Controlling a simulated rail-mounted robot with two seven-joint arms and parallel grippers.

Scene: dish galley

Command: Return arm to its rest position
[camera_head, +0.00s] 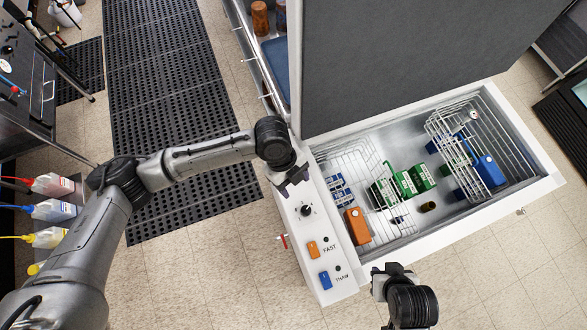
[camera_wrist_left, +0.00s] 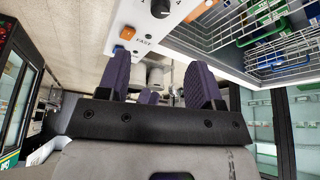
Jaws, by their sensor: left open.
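My left arm (camera_head: 205,162) comes in from the left and reaches across the floor mat.
The open freezer (camera_head: 475,219) holds wire baskets (camera_head: 362,170) with green, blue and orange packs. Its grey raised lid (camera_head: 420,60) stands behind. The panel has a dial (camera_head: 306,210) and orange and blue switches. Bottles (camera_head: 52,185) stand at the left. Tiled floor (camera_head: 200,280) is clear.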

